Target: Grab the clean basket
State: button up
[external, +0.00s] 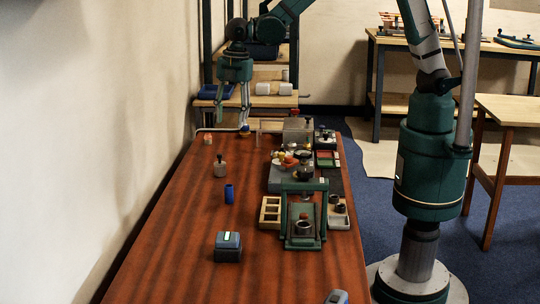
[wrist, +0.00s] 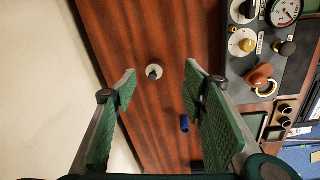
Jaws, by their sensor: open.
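I cannot surely tell which thing is the clean basket. My gripper (external: 232,122) is open and empty above the far end of the wooden table. In the wrist view its two green-padded fingers (wrist: 160,76) spread wide, with a small pale round piece with a dark knob (wrist: 155,72) showing between them, well below. A similar knobbed piece (external: 219,168) stands on the left of the table in the external view. Small metal cups (external: 335,203) sit in a holder to the right, and another cup (external: 303,228) sits in the green press frame (external: 322,188).
A divided tray (external: 270,212) lies beside the press. A panel with knobs and a gauge (wrist: 286,12) is at right in the wrist view. The wall (external: 100,130) borders the left edge.

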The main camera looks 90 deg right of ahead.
aim_at(220, 158)
jog(key=w+a+f+n, duration=0.1)
jog(key=f, duration=0.2)
jog(key=w+a+f+n, duration=0.1)
jog(key=f, duration=0.1)
jog(key=w+a+f+g, duration=0.1)
jog(key=f, duration=0.2)
jog(key=shift+w+a+f+n, duration=0.3)
jog(key=shift+w+a+n, duration=0.1)
jog(key=shift+f, duration=1.3)
jog(key=shift+f, duration=0.1)
jog(key=shift+a+f+b, duration=0.1)
jog(key=shift+f+b, duration=0.85)
jog(key=shift+f, duration=1.55)
jog(key=shift+c, duration=0.4)
jog(key=c, duration=0.9)
